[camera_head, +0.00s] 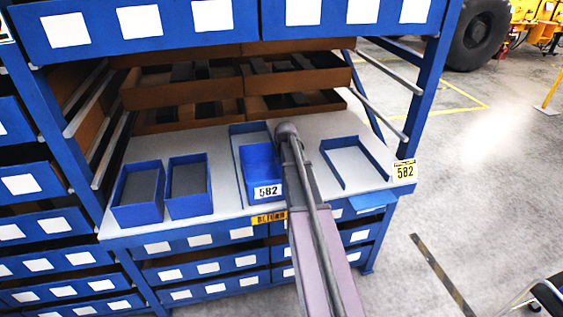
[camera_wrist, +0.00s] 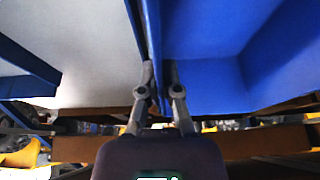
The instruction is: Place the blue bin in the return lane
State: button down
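The blue bin (camera_head: 262,165), with a white label 582, stands upright on the white shelf (camera_head: 225,150). It is beside a blue rail (camera_head: 236,165) on its left; a yellow sign (camera_head: 269,218), seemingly reading RETURN, is on the shelf edge in front of it. My arm covers the bin's right side and hides my gripper in the head view. In the wrist view my gripper (camera_wrist: 161,75) has its two fingers close together, one on each side of a blue wall, with the bin's interior (camera_wrist: 225,85) on the right. It looks shut on that wall.
Two blue bins (camera_head: 138,213) (camera_head: 190,207) stand on the shelf to the left. An empty blue U-shaped frame (camera_head: 331,170) lies to the right, near a post labelled 582. Brown trays (camera_head: 180,95) fill the level behind. A row of blue bins hangs above.

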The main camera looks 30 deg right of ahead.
jog(key=shift+f, duration=0.15)
jog(key=c, duration=1.3)
grip_release()
jog(key=o, duration=0.5)
jog(key=shift+r, duration=0.2)
jog(key=p+v, duration=1.1)
jog(key=v, duration=0.1)
